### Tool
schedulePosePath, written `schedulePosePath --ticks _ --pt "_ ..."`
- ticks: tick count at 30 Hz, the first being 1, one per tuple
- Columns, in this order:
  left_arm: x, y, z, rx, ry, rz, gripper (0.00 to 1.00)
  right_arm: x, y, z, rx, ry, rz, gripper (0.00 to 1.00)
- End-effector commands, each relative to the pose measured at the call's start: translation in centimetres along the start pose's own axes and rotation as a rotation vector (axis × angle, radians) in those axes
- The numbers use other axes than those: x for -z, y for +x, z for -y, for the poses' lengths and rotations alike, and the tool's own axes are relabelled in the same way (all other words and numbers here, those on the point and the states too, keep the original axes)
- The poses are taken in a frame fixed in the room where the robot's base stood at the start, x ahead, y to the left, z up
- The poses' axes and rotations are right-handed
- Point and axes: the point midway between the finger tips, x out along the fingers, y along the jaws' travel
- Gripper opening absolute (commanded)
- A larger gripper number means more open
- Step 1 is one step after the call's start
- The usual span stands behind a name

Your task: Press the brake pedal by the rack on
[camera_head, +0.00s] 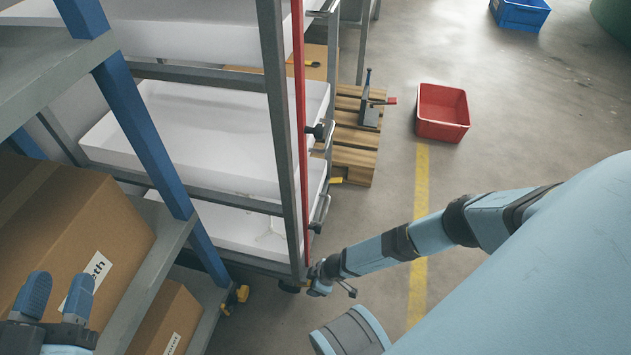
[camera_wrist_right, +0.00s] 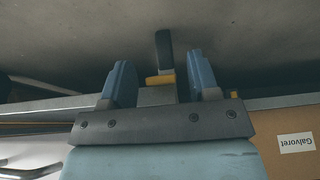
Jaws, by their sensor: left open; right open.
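The rack is a grey frame with white trays (camera_head: 205,135) and a red upright (camera_head: 299,120). A dark caster (camera_head: 290,286) shows under its near corner. A yellow pedal (camera_wrist_right: 160,79) with a dark part above it shows between the fingers of my right gripper (camera_wrist_right: 160,85) in the right wrist view; I cannot tell whether they touch. In the head view my right gripper (camera_head: 318,288) is low beside the rack's near corner, its fingers mostly hidden. My left gripper (camera_head: 55,298) is open and empty at the lower left, in front of a cardboard box.
Blue-posted shelving (camera_head: 150,130) with cardboard boxes (camera_head: 75,225) stands at left, a yellow-and-black foot (camera_head: 240,293) at its base. A wooden pallet (camera_head: 352,160) and a red crate (camera_head: 442,118) are beyond. The floor around the yellow line (camera_head: 420,200) is clear.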

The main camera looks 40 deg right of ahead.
Motion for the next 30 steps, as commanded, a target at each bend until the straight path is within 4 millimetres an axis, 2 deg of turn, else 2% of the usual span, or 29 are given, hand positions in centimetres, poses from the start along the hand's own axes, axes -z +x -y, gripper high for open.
schedulePosePath --ticks 5,12,23,30 --pt "0.1 0.0 0.0 0.0 0.0 0.0 0.43 0.0 -0.1 0.0 0.0 0.0 0.0 0.55" --pt "0.0 0.0 0.0 -0.001 0.0 0.0 0.43 0.0 -0.1 0.0 0.0 0.001 0.0 0.06" --pt "0.0 0.0 0.0 -0.001 0.0 0.002 0.43 -0.3 0.2 0.1 0.001 0.002 -0.05 0.06" --pt "0.0 0.0 0.0 0.0 0.0 0.002 0.43 -1.0 1.0 0.1 0.001 0.003 -0.199 0.06"
